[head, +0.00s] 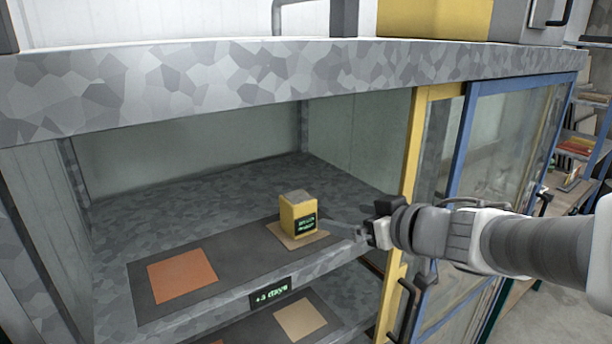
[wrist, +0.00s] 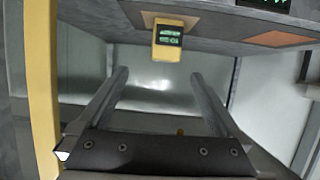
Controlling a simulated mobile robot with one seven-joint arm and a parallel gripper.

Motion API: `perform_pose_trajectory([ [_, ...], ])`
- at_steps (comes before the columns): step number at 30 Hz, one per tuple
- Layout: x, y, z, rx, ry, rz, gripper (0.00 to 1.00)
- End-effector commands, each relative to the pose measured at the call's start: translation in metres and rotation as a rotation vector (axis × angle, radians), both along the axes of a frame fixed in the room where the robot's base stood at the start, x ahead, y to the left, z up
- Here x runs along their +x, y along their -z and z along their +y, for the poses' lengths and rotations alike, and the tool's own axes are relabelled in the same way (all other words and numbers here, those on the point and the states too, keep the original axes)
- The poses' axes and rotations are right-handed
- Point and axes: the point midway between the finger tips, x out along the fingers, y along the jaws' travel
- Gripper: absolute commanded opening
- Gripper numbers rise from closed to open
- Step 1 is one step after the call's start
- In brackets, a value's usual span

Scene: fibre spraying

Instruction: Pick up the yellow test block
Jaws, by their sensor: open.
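The yellow test block (head: 298,215) stands upright on a tan square (head: 287,241) on the dark mat of the cabinet's upper shelf. It has a grey top and a dark label with green text. My gripper (head: 345,231) is just right of the block, at the shelf's open front, apart from it. In the wrist view, which looks upside down, the block (wrist: 169,50) is beyond the fingertips and roughly between their lines. My gripper (wrist: 158,76) is open and empty there.
An orange square (head: 182,277) lies left on the same mat. A "+3 days" sign (head: 270,292) is on the shelf's front edge. A yellow door frame (head: 416,170) and a blue-framed glass door (head: 510,150) stand close to my arm. The thick cabinet top (head: 250,85) is above.

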Motion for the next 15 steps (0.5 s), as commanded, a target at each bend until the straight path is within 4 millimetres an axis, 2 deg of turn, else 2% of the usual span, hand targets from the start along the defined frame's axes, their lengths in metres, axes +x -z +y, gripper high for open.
perform_pose_trajectory([
  [2,-0.002,-0.006,0.003,0.008,-0.021,0.013,1.00],
  [7,0.007,0.003,0.013,0.013,-0.037,0.021,1.00],
  [15,0.048,0.026,0.042,0.013,-0.037,0.021,1.00],
])
